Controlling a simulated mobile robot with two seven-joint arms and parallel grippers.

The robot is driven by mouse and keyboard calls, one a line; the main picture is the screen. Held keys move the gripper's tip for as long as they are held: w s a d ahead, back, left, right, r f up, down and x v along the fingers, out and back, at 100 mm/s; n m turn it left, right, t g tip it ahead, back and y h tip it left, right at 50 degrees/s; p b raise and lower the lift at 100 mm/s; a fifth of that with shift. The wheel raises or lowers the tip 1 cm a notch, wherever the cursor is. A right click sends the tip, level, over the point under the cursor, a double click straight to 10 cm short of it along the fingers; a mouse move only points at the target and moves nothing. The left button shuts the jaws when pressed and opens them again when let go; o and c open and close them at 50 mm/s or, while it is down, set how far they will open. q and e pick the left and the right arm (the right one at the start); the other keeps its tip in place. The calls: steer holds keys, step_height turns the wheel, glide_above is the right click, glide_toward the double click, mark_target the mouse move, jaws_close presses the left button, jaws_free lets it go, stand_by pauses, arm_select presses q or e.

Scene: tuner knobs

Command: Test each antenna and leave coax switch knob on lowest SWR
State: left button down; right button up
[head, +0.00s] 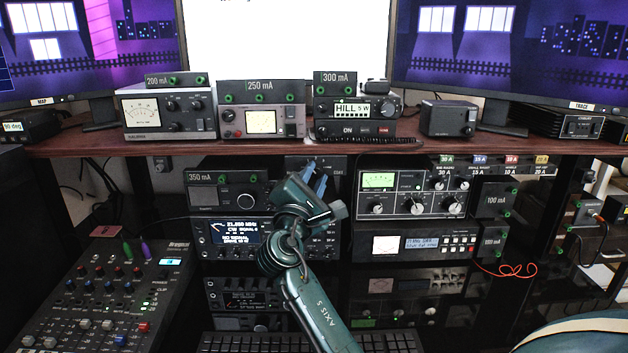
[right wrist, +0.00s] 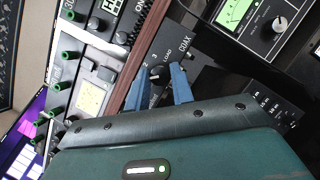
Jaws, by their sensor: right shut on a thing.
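The coax switch, a dark box marked COAX (right wrist: 196,62), shows in the right wrist view with position marks 2, 3 and LOAD around a black knob (right wrist: 155,73). My right gripper (right wrist: 160,84) has its blue fingers on both sides of this knob and is shut on it. The knob's exact pointer position is too small to read. In the head view my right gripper (head: 314,178) reaches up to the switch box (head: 338,163) under the shelf and hides most of it. A tuner (head: 410,193) with a green-lit meter (head: 378,181) and several knobs stands to its right. My left gripper is out of view.
A radio (head: 235,238) with a lit display is left of my arm. Meters and small boxes line the wooden shelf (head: 250,149) above. A mixer (head: 120,290) is at lower left, a keyboard (head: 260,344) at the bottom, and a red cable (head: 510,270) at right.

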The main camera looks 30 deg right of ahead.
stand_by(0.4)
steer(key=o, duration=1)
steer(key=shift+f, duration=0.1)
